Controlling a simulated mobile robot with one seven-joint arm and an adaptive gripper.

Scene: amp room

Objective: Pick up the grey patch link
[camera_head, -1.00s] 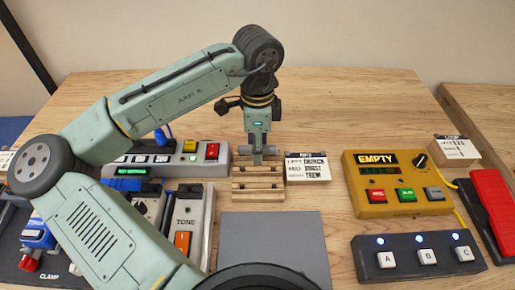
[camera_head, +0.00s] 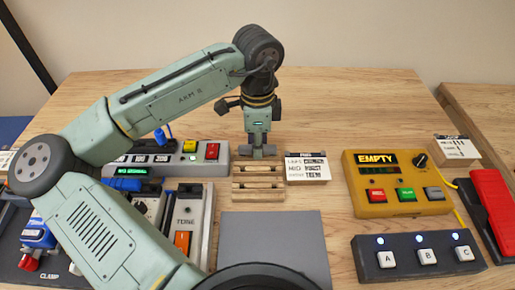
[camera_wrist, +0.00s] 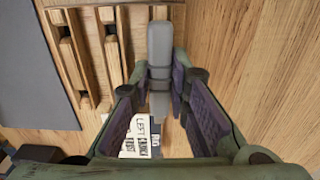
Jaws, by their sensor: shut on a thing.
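The grey patch link (camera_wrist: 161,45) is a rounded grey bar between my fingertips in the wrist view. It also shows small in the head view (camera_head: 270,151), partly hidden by the fingers. My gripper (camera_head: 258,152) points down just behind the slatted wooden rack (camera_head: 258,184), and in the wrist view (camera_wrist: 163,72) its two padded fingers are shut on the link. The link appears to be above the rack's back edge; the exact gap beneath it cannot be told.
A white label card (camera_head: 307,168) stands right of the rack. A grey mat (camera_head: 275,245) lies in front. Left is a panel with coloured buttons (camera_head: 190,150); right are a yellow EMPTY box (camera_head: 395,182) and a dark A-B-C pedal (camera_head: 418,262). The back table is clear.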

